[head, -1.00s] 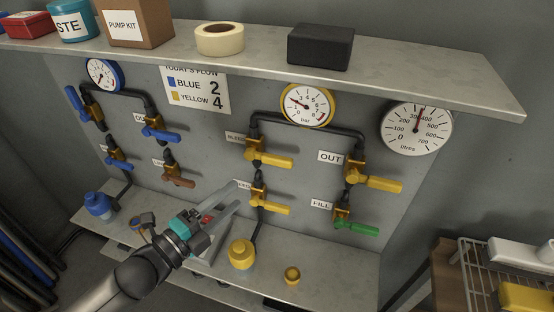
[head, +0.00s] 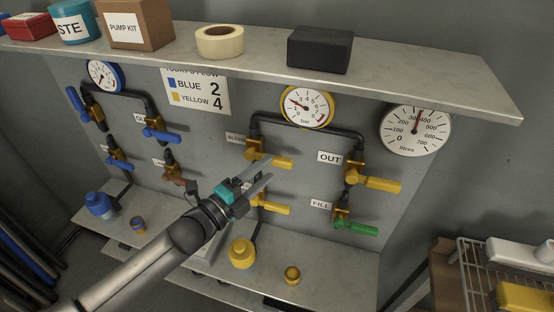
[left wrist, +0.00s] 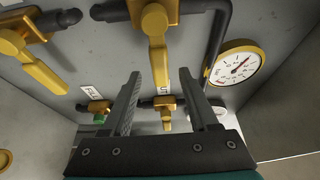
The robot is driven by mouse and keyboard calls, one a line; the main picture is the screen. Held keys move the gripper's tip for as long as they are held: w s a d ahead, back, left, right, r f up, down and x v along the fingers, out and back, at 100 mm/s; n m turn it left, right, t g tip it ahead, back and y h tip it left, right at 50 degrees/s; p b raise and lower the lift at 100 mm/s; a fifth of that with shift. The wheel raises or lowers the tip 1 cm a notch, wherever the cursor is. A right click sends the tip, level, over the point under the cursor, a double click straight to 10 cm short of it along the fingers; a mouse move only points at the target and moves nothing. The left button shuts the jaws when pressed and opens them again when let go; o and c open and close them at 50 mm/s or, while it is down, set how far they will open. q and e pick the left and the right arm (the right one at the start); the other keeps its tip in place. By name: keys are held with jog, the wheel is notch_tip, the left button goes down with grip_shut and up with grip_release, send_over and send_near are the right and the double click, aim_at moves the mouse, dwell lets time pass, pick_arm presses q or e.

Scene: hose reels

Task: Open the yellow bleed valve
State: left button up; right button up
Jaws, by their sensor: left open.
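The yellow-handled bleed valve (head: 255,150) is on the wall panel beside the partly covered BLEED label (head: 236,138). Its handle (head: 281,163) points right. My left gripper (head: 262,181) is open and empty, just below and left of that handle in the head view. In the left wrist view the bleed valve (left wrist: 154,16) is at the top, and its handle (left wrist: 158,62) hangs toward the space between my open fingers (left wrist: 160,78). I cannot tell whether the handle lies between them in depth. My right gripper is not in view.
Close by are a lower yellow-handled valve (head: 272,208), the OUT valve (head: 380,184) and the green-handled FILL valve (head: 356,228). A yellow-rimmed gauge (head: 307,107) sits above. A shelf (head: 420,85) juts out overhead. A yellow bottle (head: 241,254) stands on the ledge below.

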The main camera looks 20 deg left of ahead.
aim_at(274, 164)
pick_arm(q)
jog(key=shift+x, duration=2.45)
jog(key=shift+c, duration=0.2)
grip_shut()
